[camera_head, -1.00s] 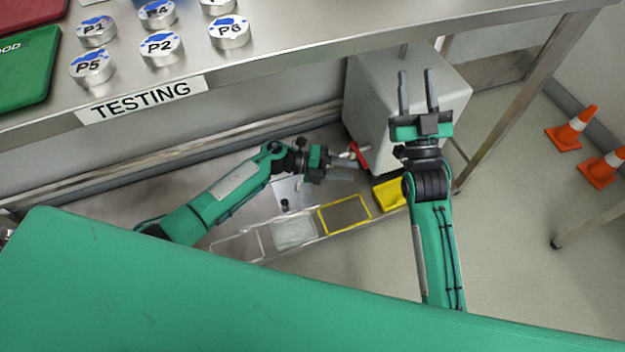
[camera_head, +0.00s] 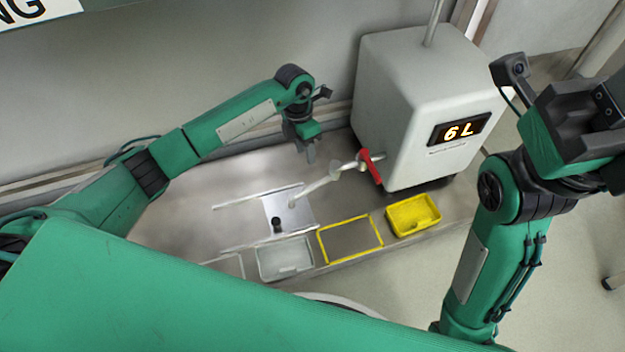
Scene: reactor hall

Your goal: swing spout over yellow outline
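The spout (camera_head: 318,187) is a pale metal pipe running left and down from the grey tank (camera_head: 400,110). A red handle (camera_head: 370,166) sits at its tank end. Its tip lies over a light metal plate, left of the yellow outline (camera_head: 350,240) and not over it. The yellow outline is an empty rectangle on the bench. My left gripper (camera_head: 311,152) points down just above and left of the spout, apart from it; its fingers are seen edge-on, so their opening is unclear. My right gripper (camera_head: 585,115) is at the right edge, its fingers not clearly visible.
A yellow tray (camera_head: 413,215) stands right of the outline and a clear tray (camera_head: 285,258) left of it. A black knob (camera_head: 277,225) stands on the plate. The tank's display reads 6 L (camera_head: 459,130). My green body covers the lower left.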

